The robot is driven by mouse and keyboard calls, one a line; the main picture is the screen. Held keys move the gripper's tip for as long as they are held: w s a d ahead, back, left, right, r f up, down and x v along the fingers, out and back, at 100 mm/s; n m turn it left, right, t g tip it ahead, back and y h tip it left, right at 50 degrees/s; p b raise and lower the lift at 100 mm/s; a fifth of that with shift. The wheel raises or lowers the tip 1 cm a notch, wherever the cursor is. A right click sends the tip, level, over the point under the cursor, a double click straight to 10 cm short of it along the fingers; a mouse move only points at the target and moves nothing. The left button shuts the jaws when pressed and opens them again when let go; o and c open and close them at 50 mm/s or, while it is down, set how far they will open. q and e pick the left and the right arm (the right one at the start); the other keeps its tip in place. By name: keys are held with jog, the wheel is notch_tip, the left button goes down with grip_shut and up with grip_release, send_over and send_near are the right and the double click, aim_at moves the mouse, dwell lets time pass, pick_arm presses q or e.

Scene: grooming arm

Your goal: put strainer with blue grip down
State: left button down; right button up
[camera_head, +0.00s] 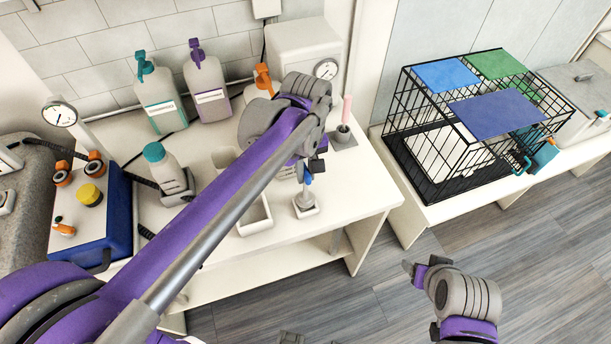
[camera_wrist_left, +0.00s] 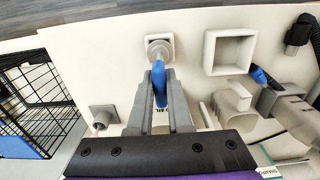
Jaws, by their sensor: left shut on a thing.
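My left gripper (camera_head: 313,170) is over the front right part of the white counter, shut on the blue grip of the strainer. In the left wrist view, the blue grip (camera_wrist_left: 159,86) sits between both fingers of the gripper (camera_wrist_left: 160,108). The strainer's pale round end (camera_wrist_left: 158,50) lies over a small white square holder (camera_wrist_left: 151,38). In the head view, the strainer (camera_head: 305,198) hangs below the gripper at the holder (camera_head: 306,210); I cannot tell whether it rests there. My right gripper (camera_head: 412,268) is at the lower right, away from the counter; its jaws are unclear.
A white square open bin (camera_head: 256,216) stands left of the holder. A grey square stand (camera_head: 343,139) with a pink stick is behind it. Bottles (camera_head: 159,100) line the back of the counter (camera_head: 360,188). A black wire cage (camera_head: 470,140) stands on the right bench.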

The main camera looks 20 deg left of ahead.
pick_arm(q)
jog(key=shift+f, duration=0.75)
jog(key=shift+f, duration=0.2)
jog(key=c, duration=0.8)
grip_release()
jog(key=shift+c, duration=0.2)
jog(key=shift+r, duration=0.15)
